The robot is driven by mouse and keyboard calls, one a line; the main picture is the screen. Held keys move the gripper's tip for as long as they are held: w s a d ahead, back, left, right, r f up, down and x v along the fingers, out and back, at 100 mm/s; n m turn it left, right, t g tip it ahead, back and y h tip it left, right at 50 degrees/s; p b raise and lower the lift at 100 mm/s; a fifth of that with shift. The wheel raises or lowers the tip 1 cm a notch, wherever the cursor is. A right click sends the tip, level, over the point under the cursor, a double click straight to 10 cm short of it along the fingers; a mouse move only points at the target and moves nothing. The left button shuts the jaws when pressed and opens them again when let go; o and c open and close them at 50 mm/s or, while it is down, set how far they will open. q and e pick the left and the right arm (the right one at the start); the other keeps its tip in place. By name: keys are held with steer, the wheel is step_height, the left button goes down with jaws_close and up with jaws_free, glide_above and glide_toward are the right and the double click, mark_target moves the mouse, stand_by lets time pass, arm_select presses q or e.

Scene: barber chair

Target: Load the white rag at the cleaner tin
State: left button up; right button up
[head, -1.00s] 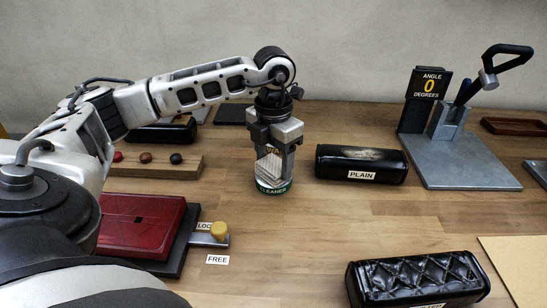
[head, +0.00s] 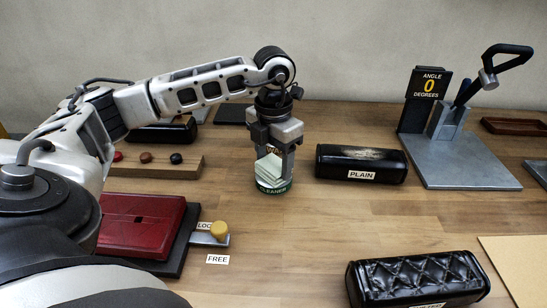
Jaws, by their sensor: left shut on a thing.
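The white rag (head: 270,169) is a small folded pad, now with a pale green tint. It is at the cleaner tin (head: 273,187), a short round tin with a green band lettered "CLEANER". My left gripper (head: 276,160) points straight down over the tin and is shut on the rag. The rag covers most of the tin's top, and the exact contact is partly hidden by the fingers. My right gripper is not in view.
A black plain pad (head: 361,164) lies right of the tin, and a quilted pad (head: 418,279) lies at front right. An angle stand (head: 440,125) is at back right. A red block with a lever (head: 150,225) sits at left. The centre front table is clear.

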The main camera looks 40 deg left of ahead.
mark_target(274, 164)
arm_select(q)
steer(key=shift+r+p, duration=2.7)
steer(key=shift+r, duration=0.8)
steer(key=shift+f, duration=0.1)
